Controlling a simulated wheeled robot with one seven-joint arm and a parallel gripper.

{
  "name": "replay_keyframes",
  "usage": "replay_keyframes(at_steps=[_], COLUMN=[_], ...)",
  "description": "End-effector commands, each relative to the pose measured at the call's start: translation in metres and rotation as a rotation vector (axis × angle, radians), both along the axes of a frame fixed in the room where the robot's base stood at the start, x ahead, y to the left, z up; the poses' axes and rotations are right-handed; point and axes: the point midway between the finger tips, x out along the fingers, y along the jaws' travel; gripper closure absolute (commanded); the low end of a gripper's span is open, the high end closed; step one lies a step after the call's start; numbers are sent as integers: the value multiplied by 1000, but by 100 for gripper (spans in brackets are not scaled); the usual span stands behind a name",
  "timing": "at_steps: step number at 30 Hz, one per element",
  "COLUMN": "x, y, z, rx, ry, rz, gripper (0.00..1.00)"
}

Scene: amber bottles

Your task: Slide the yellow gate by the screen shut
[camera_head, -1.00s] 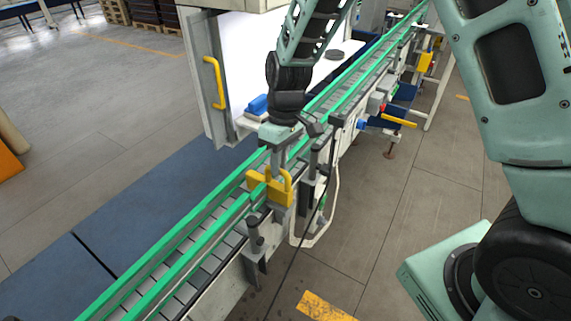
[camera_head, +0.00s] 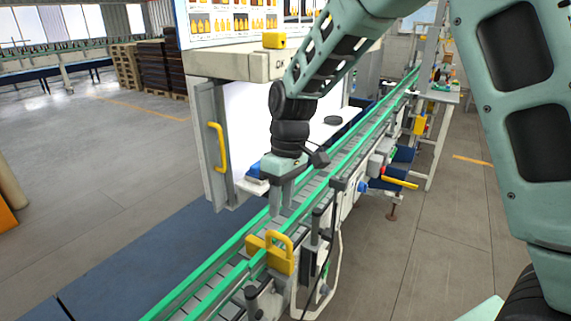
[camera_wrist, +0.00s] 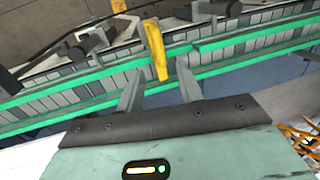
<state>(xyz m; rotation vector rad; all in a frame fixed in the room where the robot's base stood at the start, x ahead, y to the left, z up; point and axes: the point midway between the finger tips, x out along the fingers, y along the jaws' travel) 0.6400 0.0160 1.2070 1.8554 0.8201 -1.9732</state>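The yellow gate (camera_head: 280,262) sits at the near rail of the conveyor, in front of the screen cabinet. It has an upright loop handle and a smaller yellow block at its left. I cannot tell how far shut it is. My gripper (camera_head: 281,208) points down over the belt, just above and behind the gate, apart from it. In the wrist view my gripper (camera_wrist: 159,93) is open, with its two fingers spread and nothing held. A yellow bar of the gate (camera_wrist: 156,50) shows beyond the gap between them, crossing the green rail.
The conveyor (camera_head: 205,285) with green rails runs from bottom left to upper right. The screen (camera_head: 225,22) tops a cabinet whose open door bears a yellow handle (camera_head: 219,147). Another yellow part (camera_head: 420,125) sits farther along the line. Floor at the right is clear.

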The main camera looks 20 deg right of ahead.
Motion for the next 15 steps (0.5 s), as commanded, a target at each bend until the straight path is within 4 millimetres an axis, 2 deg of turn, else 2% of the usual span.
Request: replay_keyframes(at_steps=[9, 15], x=[10, 12], y=[-11, -15], z=[69, 97], rx=[2, 1], ry=[-6, -3], rz=[-1, -1], gripper=[64, 64])
